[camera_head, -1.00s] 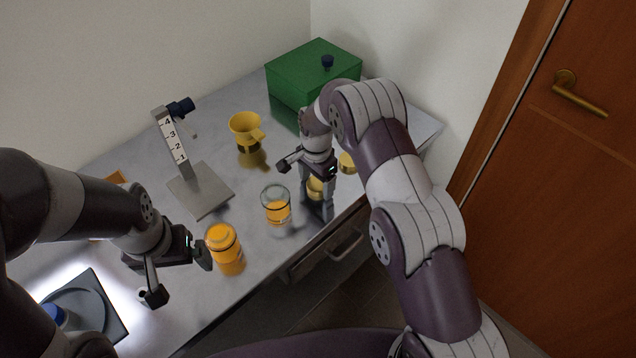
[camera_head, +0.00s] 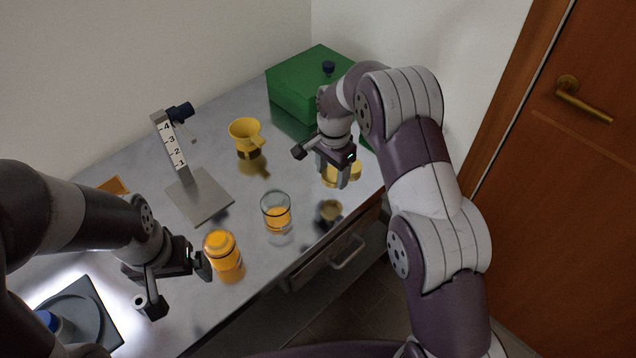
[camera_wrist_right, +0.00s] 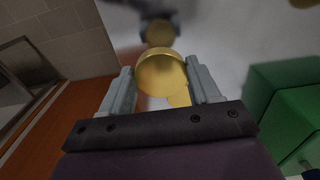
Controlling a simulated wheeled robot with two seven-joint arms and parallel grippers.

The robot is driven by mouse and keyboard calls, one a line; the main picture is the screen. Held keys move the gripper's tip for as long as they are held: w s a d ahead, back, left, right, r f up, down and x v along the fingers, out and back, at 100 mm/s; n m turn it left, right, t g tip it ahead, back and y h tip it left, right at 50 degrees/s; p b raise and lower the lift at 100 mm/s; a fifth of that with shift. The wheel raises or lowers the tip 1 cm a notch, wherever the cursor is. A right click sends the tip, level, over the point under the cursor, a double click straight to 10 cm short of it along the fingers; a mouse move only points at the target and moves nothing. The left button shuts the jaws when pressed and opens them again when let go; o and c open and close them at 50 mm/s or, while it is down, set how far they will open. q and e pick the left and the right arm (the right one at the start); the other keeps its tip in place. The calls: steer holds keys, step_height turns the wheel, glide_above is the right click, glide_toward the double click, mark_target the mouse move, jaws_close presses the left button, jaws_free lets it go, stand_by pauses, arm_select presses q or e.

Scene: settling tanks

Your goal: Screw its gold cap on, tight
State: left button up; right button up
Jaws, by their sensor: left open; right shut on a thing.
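My right gripper (camera_head: 333,170) is shut on a gold cap (camera_head: 329,177) and holds it above the table near the front edge. The right wrist view shows the gold cap (camera_wrist_right: 160,73) between the two fingers. A second gold piece (camera_head: 355,170) shows just right of the gripper, partly hidden. A jar with orange contents (camera_head: 223,251) stands upright on the table at the front left, no gold cap on it. My left gripper (camera_head: 203,265) is open beside the jar's left side; I cannot tell if it touches.
A glass with orange liquid (camera_head: 277,214) stands between jar and right gripper. Behind are a yellow funnel-like cup (camera_head: 244,132), a numbered stand (camera_head: 200,196) and a green box (camera_head: 300,85). A dark plate (camera_head: 85,315) with a blue-capped item is front left. The glossy table reflects things.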

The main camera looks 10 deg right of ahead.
steer(key=s+d+r+b, duration=0.1)
steer(key=d+r, duration=0.3)
steer(key=d, duration=0.4)
steer(key=shift+s+r, duration=0.35)
steer(key=shift+r, duration=0.05)
